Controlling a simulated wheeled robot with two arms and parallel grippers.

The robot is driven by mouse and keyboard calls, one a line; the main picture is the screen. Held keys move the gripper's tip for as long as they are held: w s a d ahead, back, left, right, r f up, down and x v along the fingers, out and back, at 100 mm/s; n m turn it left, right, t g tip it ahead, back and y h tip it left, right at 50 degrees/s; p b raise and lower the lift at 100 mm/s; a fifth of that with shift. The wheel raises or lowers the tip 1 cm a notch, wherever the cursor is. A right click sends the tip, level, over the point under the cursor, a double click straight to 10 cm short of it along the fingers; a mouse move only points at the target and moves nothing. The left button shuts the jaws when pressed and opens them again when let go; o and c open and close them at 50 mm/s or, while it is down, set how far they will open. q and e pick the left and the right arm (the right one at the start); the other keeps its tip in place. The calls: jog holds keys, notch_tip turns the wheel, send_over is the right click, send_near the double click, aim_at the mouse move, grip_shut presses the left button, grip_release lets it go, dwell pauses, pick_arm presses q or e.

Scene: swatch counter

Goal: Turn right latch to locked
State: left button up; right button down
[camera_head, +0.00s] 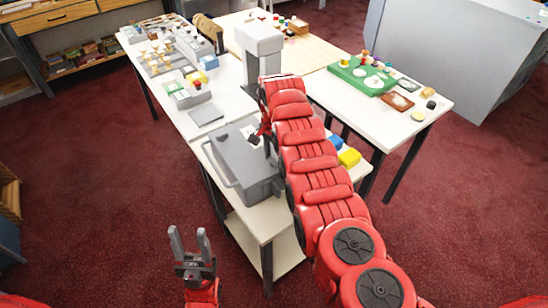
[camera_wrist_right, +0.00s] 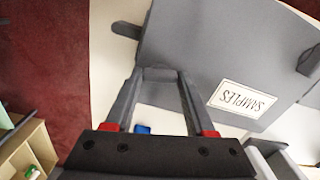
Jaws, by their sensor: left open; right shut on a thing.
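A grey case (camera_head: 245,160) lies closed on the white table, with a carry handle (camera_head: 217,165) along its left side. In the right wrist view the case (camera_wrist_right: 210,50) shows a white SAMPLES label (camera_wrist_right: 243,99), upside down. A dark grey tab (camera_wrist_right: 125,30) sticks out past its edge. My right gripper (camera_wrist_right: 158,76) is at the case's edge, shut on a small grey part there that looks like the right latch. My left gripper (camera_head: 190,240) is open and empty, low in front of the table.
A grey stand (camera_head: 258,45) rises behind the case. A green tray (camera_head: 362,77) lies on the right table. Open carpet surrounds my left gripper.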

jog(key=n+b, duration=0.1)
jog(key=n, duration=0.1)
jog(key=n+b, duration=0.1)
jog(key=b, duration=0.1)
jog(key=n+b, duration=0.1)
jog(key=n, duration=0.1)
jog(key=shift+d+f+n, duration=0.1)
jog(key=shift+f+n, duration=0.15)
jog(key=shift+n, duration=0.05)
jog(key=n+b, duration=0.3)
jog(key=shift+r+n, duration=0.1)
jog(key=shift+n, duration=0.2)
jog(key=n+b, duration=0.1)
jog(key=n, duration=0.1)
jog(key=shift+n, duration=0.3)
jog(key=shift+r+n+b, duration=0.15)
jog(key=shift+n+b, duration=0.2)
jog(key=shift+n, duration=1.35)
jog(key=shift+c, duration=1.2)
grip_release()
